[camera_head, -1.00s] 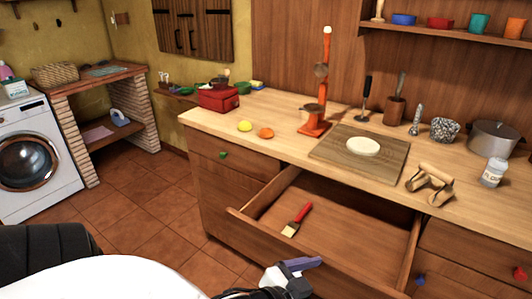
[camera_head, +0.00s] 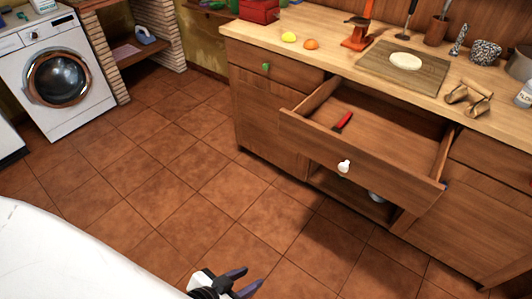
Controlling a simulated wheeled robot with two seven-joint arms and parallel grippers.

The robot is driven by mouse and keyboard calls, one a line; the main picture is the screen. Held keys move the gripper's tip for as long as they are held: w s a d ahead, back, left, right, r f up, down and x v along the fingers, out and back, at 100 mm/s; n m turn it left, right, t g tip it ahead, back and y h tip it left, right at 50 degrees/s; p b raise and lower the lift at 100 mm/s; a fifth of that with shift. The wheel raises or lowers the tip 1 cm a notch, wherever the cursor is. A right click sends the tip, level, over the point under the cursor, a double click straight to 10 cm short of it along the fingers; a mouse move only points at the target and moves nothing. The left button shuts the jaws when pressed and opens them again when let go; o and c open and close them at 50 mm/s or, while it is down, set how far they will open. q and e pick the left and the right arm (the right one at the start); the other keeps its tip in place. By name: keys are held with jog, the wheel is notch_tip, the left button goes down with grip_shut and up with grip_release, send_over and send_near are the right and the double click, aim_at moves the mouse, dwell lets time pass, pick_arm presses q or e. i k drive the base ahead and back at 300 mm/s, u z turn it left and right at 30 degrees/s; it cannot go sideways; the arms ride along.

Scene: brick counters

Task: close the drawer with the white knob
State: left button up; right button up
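The drawer (camera_head: 390,168) with the white knob (camera_head: 344,166) is pulled out of the wooden counter, right of the middle of the head view. The knob sits on the drawer's front panel and is unobstructed. A brush with a red handle (camera_head: 343,121) lies inside; the front panel hides its lower part. My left gripper (camera_head: 245,280) is at the bottom edge of the view, over the floor, well in front of and below the knob. Its two dark fingers are apart with nothing between them. My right gripper is not in view.
A drawer with a green knob (camera_head: 266,67) is shut at left. A washing machine (camera_head: 62,85) stands far left. The tiled floor (camera_head: 170,165) is clear.

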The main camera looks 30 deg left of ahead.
aim_at(397, 150)
jog(key=u, duration=0.45)
jog(key=i, duration=1.1)
jog(key=z, duration=1.15)
jog(key=k, duration=1)
jog(key=u, duration=0.35)
